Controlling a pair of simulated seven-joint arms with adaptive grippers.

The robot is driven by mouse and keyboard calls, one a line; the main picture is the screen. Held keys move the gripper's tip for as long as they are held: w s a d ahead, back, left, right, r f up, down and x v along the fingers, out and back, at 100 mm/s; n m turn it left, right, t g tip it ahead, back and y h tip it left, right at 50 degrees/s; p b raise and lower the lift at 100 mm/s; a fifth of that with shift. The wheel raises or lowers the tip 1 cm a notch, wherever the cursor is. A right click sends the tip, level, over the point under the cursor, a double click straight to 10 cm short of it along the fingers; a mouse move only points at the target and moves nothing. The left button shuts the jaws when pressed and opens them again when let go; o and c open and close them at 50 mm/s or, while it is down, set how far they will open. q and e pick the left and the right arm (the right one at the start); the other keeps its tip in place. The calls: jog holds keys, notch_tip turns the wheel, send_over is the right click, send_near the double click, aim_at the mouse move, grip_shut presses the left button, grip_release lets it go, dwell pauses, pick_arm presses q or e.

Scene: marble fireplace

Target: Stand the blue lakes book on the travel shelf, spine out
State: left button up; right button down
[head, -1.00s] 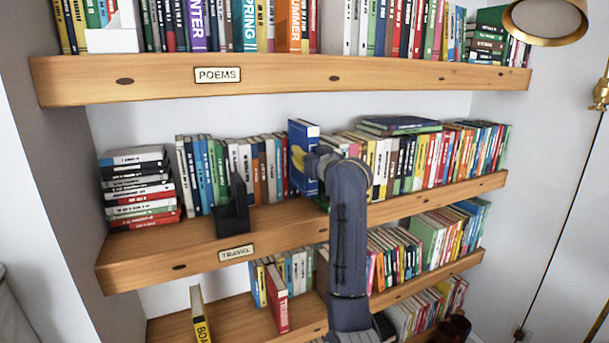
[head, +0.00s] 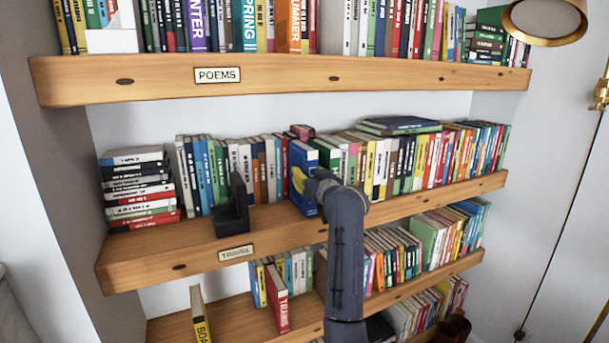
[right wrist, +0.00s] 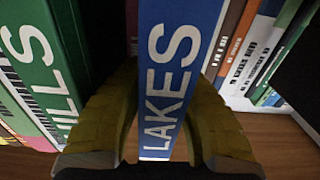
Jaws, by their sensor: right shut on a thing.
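The blue lakes book (head: 304,160) is upright at the middle shelf, which bears the TRAVEL label (head: 236,253). Its spine, lettered LAKES (right wrist: 165,75), faces my right wrist camera. My right gripper (head: 300,181) is shut on the book, with yellow fingers on either side of it low down, as the right wrist view (right wrist: 163,125) shows. The book's lower end is close to the travel shelf (head: 262,228); I cannot tell whether it touches. It sits forward of the row behind. My left gripper is not in view.
White, orange and brown books (head: 256,158) stand to the book's left, and a green HILLS book (right wrist: 38,55) is beside it in the wrist view. A black bookend (head: 233,215) stands on the shelf's front left. The poems shelf (head: 290,77) is above.

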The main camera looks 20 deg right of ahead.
jog(key=c, duration=1.2)
grip_release()
jog(key=shift+f, duration=0.2)
jog(key=shift+r, duration=0.15)
